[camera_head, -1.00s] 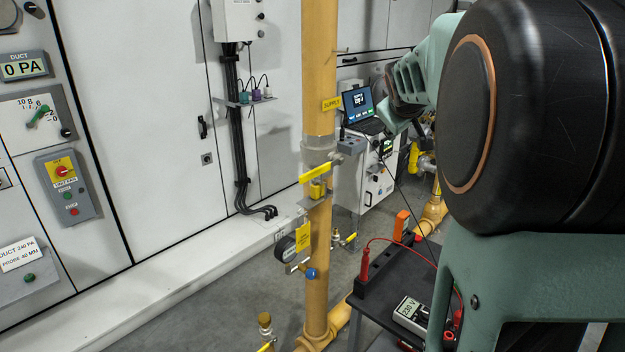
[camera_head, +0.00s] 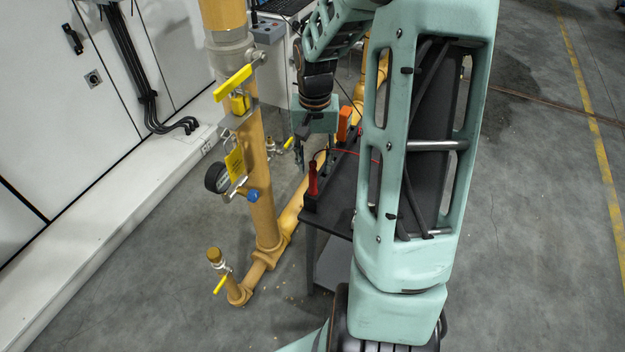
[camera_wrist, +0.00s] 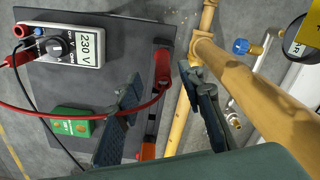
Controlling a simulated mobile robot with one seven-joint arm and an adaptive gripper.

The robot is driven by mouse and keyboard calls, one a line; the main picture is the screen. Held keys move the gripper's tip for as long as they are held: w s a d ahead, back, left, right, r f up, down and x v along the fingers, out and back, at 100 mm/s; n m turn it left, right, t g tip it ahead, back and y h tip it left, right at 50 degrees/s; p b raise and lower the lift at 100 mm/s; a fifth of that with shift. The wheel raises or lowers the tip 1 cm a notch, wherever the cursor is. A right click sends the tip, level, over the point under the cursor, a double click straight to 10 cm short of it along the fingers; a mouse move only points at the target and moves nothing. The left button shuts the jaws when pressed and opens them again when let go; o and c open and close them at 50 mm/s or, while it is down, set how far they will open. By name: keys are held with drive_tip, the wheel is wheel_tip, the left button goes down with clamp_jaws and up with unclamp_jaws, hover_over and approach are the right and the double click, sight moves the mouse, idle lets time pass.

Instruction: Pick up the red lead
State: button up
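The red lead's probe handle (camera_head: 312,180) stands upright in a dark holder at the near left corner of the black table (camera_head: 338,215). In the wrist view the red handle (camera_wrist: 162,68) shows between and beyond my fingertips, and its red cable loops left to the multimeter (camera_wrist: 72,47). My gripper (camera_wrist: 161,82) is open and empty, its fingers wide apart. In the head view my gripper (camera_head: 313,152) points down, just beyond the red handle over the table's left edge. I see no contact with the handle.
An orange device (camera_head: 344,122) stands near the gripper; a green box (camera_wrist: 70,121) and a black lead lie by the meter. The yellow gas pipe (camera_head: 262,190) with its gauge (camera_head: 217,178) rises left of the table. The floor at right is clear.

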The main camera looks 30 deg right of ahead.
sight(313, 180)
wheel_tip(313, 180, down, 7)
drive_tip(key=shift+w+a+r+b, duration=0.1)
drive_tip(key=shift+w+a+b, duration=0.05)
drive_tip(key=shift+b, duration=0.6)
clamp_jaws()
